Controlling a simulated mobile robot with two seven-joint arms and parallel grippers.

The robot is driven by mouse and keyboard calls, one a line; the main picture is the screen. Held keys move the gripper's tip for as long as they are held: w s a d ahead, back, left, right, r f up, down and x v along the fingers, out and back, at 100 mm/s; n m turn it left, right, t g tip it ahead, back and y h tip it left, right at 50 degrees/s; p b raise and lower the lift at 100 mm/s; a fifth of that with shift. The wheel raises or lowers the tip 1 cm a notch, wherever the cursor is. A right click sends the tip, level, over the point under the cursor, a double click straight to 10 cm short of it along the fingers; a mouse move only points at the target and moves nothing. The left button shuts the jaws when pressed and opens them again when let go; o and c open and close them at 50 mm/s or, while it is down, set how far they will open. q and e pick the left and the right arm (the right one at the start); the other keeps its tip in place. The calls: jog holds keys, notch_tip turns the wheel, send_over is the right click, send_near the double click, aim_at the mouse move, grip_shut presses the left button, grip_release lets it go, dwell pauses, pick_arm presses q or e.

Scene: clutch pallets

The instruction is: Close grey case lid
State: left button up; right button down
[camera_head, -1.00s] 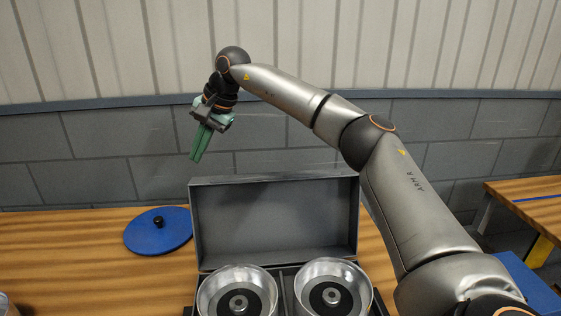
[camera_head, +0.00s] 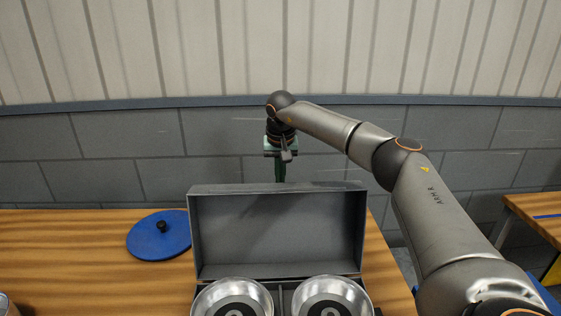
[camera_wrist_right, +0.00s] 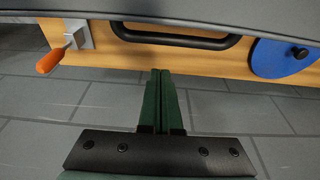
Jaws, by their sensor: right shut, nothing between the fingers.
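The grey case (camera_head: 280,280) stands on the wooden table with its lid (camera_head: 275,232) upright and open. Two round metal parts, the left one (camera_head: 232,290) and the right one (camera_head: 332,290), sit side by side in its base. My right gripper (camera_head: 280,178) points down behind the lid, its green fingers together and the tips partly hidden by the lid's top edge. In the right wrist view the shut fingers (camera_wrist_right: 161,75) show empty below the grey lid (camera_wrist_right: 180,14). No contact with the lid is clear. My left gripper is not in view.
A blue disc with a black knob (camera_head: 158,237) lies on the wooden table (camera_head: 60,255) left of the case. A black bar handle (camera_wrist_right: 175,38) and an orange-handled clamp (camera_wrist_right: 60,50) show at the table edge. Another table (camera_head: 535,215) stands at the right.

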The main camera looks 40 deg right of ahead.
jog(key=shift+s+a+f+p, duration=0.15)
jog(key=shift+s+a+p, duration=0.35)
jog(key=shift+s+a, duration=0.6)
jog(key=shift+s, duration=0.1)
